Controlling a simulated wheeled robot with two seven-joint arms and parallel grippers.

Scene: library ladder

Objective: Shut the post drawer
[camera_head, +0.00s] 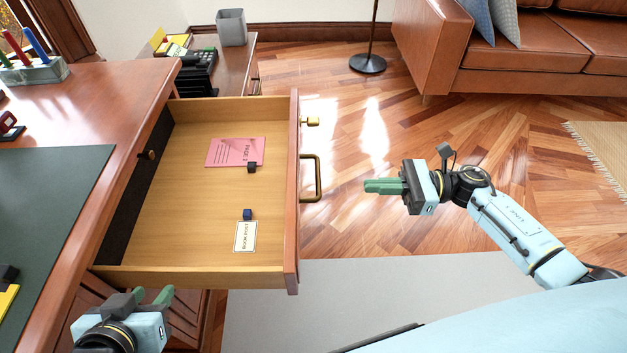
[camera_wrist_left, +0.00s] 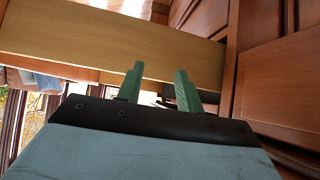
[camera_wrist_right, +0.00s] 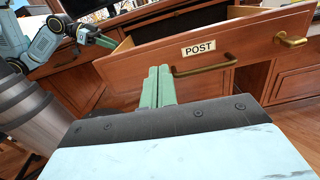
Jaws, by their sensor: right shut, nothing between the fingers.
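The post drawer (camera_head: 190,230) is pulled far out of the desk. Its front, with a brass bow handle (camera_head: 313,178), faces right in the head view. In the right wrist view the front carries a label reading POST (camera_wrist_right: 199,48). My right gripper (camera_head: 368,186) is shut and empty, its fingers pointing at the drawer front near the handle, with a gap between. It also shows in the right wrist view (camera_wrist_right: 158,72). My left gripper (camera_head: 152,294) is open and empty beside the near side wall of the drawer; that wall shows ahead of it in the left wrist view (camera_wrist_left: 110,50).
Inside the drawer lie a pink paper (camera_head: 232,152), a white labelled card (camera_head: 245,237) and two small dark blocks. The wooden desk (camera_head: 110,90) with a green mat stands at left. A leather sofa (camera_head: 520,55) is at the back right. Floor right of the drawer is free.

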